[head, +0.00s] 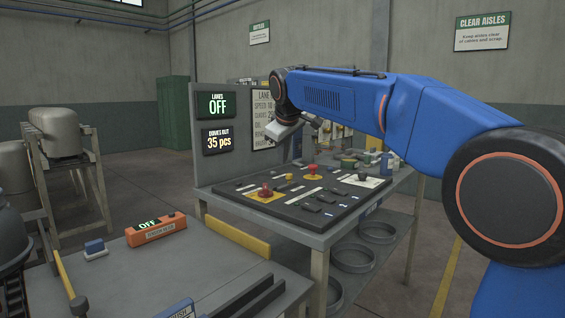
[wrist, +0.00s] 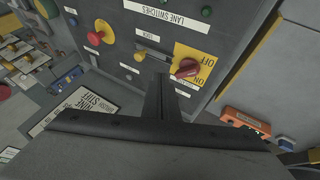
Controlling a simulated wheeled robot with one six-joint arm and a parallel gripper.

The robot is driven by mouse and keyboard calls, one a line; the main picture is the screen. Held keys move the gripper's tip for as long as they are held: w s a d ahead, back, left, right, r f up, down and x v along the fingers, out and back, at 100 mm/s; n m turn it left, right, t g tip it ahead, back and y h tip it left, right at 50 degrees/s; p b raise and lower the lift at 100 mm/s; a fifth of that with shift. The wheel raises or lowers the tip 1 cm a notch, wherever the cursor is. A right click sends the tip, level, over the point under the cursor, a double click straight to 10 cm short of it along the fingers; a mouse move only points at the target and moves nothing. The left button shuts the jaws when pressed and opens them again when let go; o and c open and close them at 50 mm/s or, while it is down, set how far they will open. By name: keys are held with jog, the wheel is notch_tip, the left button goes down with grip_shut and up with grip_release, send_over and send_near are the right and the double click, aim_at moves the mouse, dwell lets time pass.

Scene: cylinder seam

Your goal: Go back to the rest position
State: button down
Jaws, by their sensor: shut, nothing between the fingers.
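My gripper (head: 300,152) is in the air above the table with the black control board (head: 305,192), at the end of my blue arm. In the wrist view its two dark fingers (wrist: 163,82) are together with nothing between them. Beyond the fingertips, the wrist view shows a panel marked LANE SWITCHES (wrist: 225,28). It carries a red knob on a yellow ON/OFF plate (wrist: 190,48), just right of the fingertips in the picture. A yellow-handled lock (wrist: 150,55) and a red button (wrist: 95,38) are to its left. I cannot tell whether the fingers touch anything.
Screens read LANES OFF (head: 217,105) and 35 pcs (head: 219,140). An orange meter (head: 157,230) and a blue block (head: 95,249) stand on the near grey table (head: 150,285). Round trays (head: 353,258) sit on the shelf below the board. Open floor (head: 150,180) lies at left behind.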

dwell(0.3)
jog(key=s+d+f+m+g, duration=0.1)
jog(key=s+d+f+m, duration=0.3)
jog(key=s+d, duration=0.75)
jog(key=s+d+f+m, duration=0.2)
jog(key=s+d+f, duration=0.4)
jog(key=s+d, duration=0.55)
jog(key=s+d+f+m, duration=0.2)
jog(key=s+d+f, duration=0.2)
jog(key=s+f, duration=0.6)
jog(key=s+d+f+m+g+h, duration=0.1)
jog(key=s+d+f+m, duration=0.2)
jog(key=s+f, duration=0.7)
jog(key=s+d, duration=0.2)
jog(key=s, duration=0.1)
jog(key=shift+s+d+f, duration=0.15)
jog(key=shift+s+f, duration=0.2)
jog(key=shift+f, duration=0.05)
